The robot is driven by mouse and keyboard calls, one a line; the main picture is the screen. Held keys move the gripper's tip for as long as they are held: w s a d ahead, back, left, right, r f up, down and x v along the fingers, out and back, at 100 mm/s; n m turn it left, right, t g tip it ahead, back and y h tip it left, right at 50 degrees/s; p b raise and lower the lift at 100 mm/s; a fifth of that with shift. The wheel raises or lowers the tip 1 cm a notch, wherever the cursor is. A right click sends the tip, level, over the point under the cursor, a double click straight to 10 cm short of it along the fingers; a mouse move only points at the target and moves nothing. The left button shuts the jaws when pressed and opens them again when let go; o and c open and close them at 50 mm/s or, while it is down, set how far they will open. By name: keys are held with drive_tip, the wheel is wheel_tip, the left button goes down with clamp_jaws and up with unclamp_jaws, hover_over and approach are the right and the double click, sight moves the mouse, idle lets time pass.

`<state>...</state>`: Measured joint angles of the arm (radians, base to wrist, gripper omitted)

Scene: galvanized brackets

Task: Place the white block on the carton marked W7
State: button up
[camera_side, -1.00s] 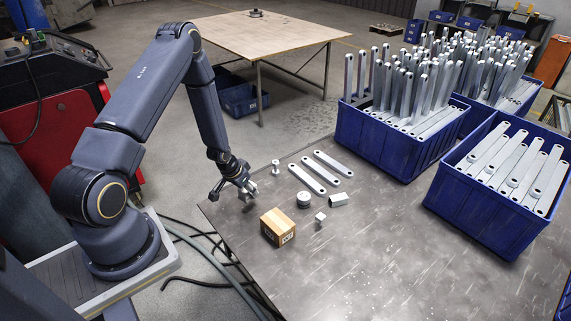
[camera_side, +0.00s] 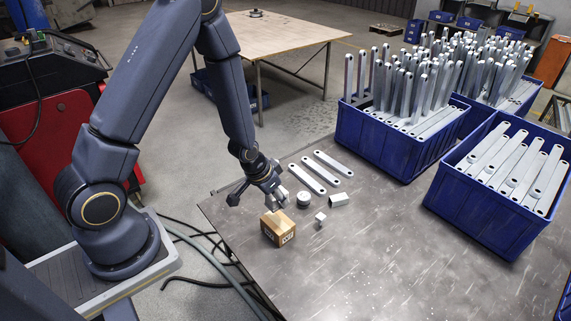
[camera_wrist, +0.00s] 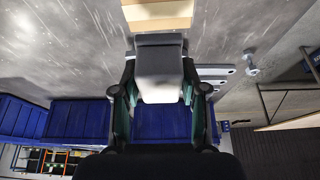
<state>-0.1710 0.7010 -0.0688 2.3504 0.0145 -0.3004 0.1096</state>
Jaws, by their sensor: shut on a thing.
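My gripper (camera_side: 270,190) is shut on a white block, which it holds above the table just behind the carton in the side view. The carton (camera_side: 272,228) is a small brown box with a lighter tape strip and a dark printed mark on one side, too small to read surely. It stands on the table near its left edge; part of it shows at the top of the wrist view (camera_wrist: 158,15). The block is apart from the carton in the side view.
Right of the carton on the table (camera_side: 340,270) are a small pale cube (camera_side: 320,218), a round metal piece (camera_side: 303,200) and a metal tube (camera_side: 339,199). Flat brackets (camera_side: 314,179) lie behind. Blue bins of brackets (camera_side: 400,150) stand at the back and right. The front table is clear.

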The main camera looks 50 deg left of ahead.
wheel_tip(320, 180, down, 7)
drive_tip(key=shift+r, duration=0.1)
idle(0.4)
drive_tip(key=o, duration=1.1)
drive_tip(key=shift+f, duration=0.2)
drive_tip(key=shift+o, duration=0.2)
drive_tip(key=v, duration=1.2)
drive_tip(key=shift+w, duration=0.15)
wheel_tip(320, 180, up, 26)
drive_tip(key=t, duration=0.1)
hover_over(269, 201)
drive_tip(key=s+d, duration=0.3)
drive_tip(key=s, duration=1)
drive_tip(key=shift+s+a+r, duration=0.1)
drive_tip(key=shift+s+r, duration=0.15)
drive_tip(key=shift+s, duration=0.15)
